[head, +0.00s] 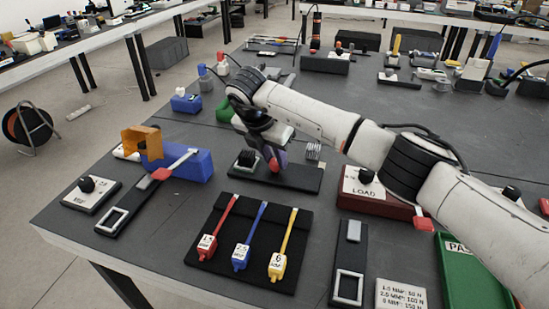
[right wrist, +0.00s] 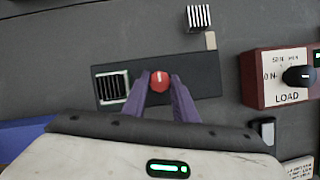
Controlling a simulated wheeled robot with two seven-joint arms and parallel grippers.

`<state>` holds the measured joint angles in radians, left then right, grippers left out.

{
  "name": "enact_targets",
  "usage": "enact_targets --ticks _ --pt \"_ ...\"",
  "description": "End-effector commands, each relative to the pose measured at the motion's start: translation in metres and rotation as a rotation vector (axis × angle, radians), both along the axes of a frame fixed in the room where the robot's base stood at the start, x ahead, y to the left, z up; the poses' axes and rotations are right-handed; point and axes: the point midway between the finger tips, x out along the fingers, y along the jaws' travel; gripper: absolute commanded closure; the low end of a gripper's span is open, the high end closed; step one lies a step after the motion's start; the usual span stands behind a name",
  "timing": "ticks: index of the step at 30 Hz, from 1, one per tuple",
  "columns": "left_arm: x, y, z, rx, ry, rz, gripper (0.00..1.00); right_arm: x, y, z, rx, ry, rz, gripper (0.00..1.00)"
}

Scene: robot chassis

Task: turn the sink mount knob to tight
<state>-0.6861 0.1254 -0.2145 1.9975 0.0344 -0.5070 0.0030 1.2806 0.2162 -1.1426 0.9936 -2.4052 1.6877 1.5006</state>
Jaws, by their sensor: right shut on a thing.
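The sink mount is a dark flat plate (head: 300,178) in the middle of the table. It carries a black finned heat sink block (head: 246,158) at its left end and a red knob (head: 273,165) near its middle. In the right wrist view the red knob (right wrist: 159,77) has a short pale mark and sits between the purple fingertips. My right gripper (right wrist: 160,86) is shut on the knob from above. In the head view the fingers partly hide the knob. The heat sink (right wrist: 112,87) is left of the knob in the wrist view. My left gripper is not in view.
A red LOAD box (head: 368,197) with a black knob stands to the right. A black mat (head: 218,255) with red, blue and yellow tools lies in front. A blue block (head: 185,166) stands to the left. A small striped block (right wrist: 199,18) stands behind the plate.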

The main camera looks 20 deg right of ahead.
Motion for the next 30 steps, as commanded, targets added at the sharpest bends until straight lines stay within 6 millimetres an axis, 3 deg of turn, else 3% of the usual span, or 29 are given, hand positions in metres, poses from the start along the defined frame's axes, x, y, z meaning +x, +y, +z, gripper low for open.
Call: enact_targets --ticks 12,13,16,25,30 --pt "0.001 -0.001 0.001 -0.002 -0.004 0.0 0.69 0.0 0.0 0.001 0.001 -0.001 -0.009 0.97" --pt "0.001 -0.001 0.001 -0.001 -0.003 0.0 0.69 0.0 0.0 0.001 0.001 -0.001 -0.009 0.69" --pt "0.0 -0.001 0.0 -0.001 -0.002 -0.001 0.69 0.0 0.0 0.001 0.001 -0.002 -0.008 0.56" --pt "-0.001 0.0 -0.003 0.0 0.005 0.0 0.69 0.0 0.001 0.002 0.001 -0.001 -0.006 0.56" --pt "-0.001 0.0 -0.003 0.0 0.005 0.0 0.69 -0.004 0.006 0.02 0.001 -0.004 -0.005 0.56"
